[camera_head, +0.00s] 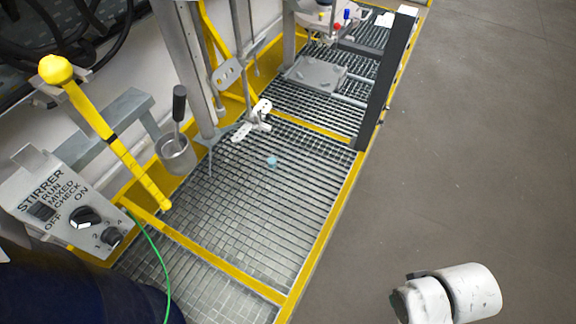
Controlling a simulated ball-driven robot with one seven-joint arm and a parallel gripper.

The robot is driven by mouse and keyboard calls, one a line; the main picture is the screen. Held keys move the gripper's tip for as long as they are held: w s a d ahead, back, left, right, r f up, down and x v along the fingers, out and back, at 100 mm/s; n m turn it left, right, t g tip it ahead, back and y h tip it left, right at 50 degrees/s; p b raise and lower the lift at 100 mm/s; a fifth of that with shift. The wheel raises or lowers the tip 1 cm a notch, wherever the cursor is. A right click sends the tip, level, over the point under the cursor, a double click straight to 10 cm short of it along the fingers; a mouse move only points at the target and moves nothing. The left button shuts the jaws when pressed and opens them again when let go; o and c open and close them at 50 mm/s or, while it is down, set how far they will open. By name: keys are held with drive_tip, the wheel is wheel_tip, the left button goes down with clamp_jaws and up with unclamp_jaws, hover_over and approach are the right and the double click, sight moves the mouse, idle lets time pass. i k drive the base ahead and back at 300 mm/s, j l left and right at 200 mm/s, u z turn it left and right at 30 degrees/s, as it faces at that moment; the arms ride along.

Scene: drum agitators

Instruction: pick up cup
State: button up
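A grey metal cup (177,156) with a long upright black handle (179,103), like a ladle, shows left of centre. It is beside the grey frame and the yellow-edged grating; I cannot tell what supports it. Its open top faces up, and its inside looks empty. A small pale blue object (272,161) is at the grating to its right, too small to identify. White rounded links of my arm show at the bottom right, far from the cup. My gripper is not in view.
A yellow rod with a ball top (103,125) leans just left of the cup. A stirrer control box (70,205) stands at lower left, with a green cable (155,248). Grey posts and a white stirrer part (258,115) stand right of the cup. The floor at right (470,150) is clear.

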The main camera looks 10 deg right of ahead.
sight(272, 161)
drive_tip(key=i+l+u, duration=0.2)
drive_tip(key=j+u, duration=0.1)
drive_tip(key=u, duration=1.75)
drive_tip(key=z, duration=1.85)
drive_tip(key=u, duration=0.6)
drive_tip(key=i+l+u, duration=0.15)
drive_tip(key=l+u, duration=0.6)
drive_tip(key=l, duration=0.15)
drive_tip(key=l+u, duration=0.35)
drive_tip(key=l, duration=0.15)
drive_tip(key=i+l, duration=0.05)
